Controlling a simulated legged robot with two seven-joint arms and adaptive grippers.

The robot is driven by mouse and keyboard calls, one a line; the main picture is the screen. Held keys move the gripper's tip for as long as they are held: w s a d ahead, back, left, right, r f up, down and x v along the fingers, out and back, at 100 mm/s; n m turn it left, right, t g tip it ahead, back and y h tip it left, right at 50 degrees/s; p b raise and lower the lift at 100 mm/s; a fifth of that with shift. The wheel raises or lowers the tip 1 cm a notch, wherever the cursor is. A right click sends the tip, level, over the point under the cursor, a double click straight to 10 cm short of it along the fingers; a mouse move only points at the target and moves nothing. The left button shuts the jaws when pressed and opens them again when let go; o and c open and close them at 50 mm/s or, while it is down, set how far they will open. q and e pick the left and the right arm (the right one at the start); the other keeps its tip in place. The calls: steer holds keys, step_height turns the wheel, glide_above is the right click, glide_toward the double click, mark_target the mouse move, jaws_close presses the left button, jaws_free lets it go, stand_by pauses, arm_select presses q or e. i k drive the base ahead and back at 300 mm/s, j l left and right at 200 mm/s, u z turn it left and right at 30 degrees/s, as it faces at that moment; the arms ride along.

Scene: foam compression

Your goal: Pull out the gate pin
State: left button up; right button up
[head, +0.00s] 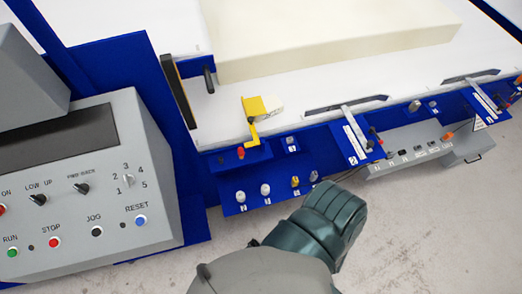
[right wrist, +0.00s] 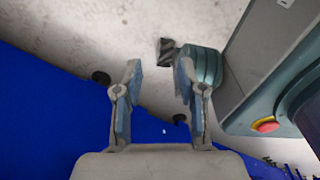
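In the head view, a yellow bent piece (head: 254,112) with a pale block on its right side stands at the front edge of the white machine bed. A small red knob (head: 241,153) shows below it on the blue panel. I cannot tell for sure which part is the gate pin. My right gripper (right wrist: 158,75) is open in the right wrist view. Nothing is between its fingers, with pale floor and blue surface beyond. In the head view one dark green arm link of mine is low in the middle, apart from the panel. My left gripper is not in view.
A cream foam block (head: 330,40) lies on the white bed (head: 300,88). A grey control console (head: 100,190) with buttons stands at left. The blue front panel (head: 225,190) carries several knobs. A grey box (head: 420,150) is at right. The floor (head: 430,235) at lower right is clear.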

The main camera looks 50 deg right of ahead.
mark_target(240, 152)
steer(key=z, duration=1.3)
